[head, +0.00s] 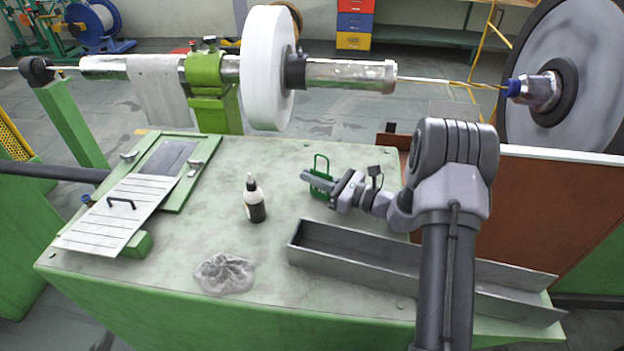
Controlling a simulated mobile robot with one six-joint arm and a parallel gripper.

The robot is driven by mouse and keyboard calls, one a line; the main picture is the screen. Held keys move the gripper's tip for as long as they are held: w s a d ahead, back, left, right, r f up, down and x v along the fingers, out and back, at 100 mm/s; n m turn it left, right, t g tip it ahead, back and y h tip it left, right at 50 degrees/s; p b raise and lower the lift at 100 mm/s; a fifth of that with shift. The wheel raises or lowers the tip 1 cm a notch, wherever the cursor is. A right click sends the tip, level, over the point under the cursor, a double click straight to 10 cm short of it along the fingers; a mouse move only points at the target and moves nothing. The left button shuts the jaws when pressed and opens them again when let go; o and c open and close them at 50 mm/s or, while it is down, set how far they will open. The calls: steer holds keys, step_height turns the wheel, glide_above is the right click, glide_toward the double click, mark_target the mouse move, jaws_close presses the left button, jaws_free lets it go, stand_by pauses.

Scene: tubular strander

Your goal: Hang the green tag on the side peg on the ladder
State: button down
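The green tag (321,189) is upright over the green bench top, with a tall open loop at its top. My gripper (319,181) reaches it from the right, with one grey finger across its front. The other finger is mostly hidden behind the tag. The gripper looks shut on the tag; whether the tag's lower edge touches the bench is hard to tell. Yellow bars (487,38) at the upper right, behind the machine, may be part of the ladder. I cannot make out a side peg.
A dark bottle (256,204), a crumpled rag (224,273) and a long metal channel (340,256) are on the bench. A slatted panel (118,214) lies at left. The shaft with a white reel (264,68) runs behind; a large wheel (570,75) stands right.

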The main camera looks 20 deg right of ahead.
steer(key=shift+f, duration=0.15)
steer(key=c, duration=1.6)
jaws_free()
steer(key=shift+c, duration=0.2)
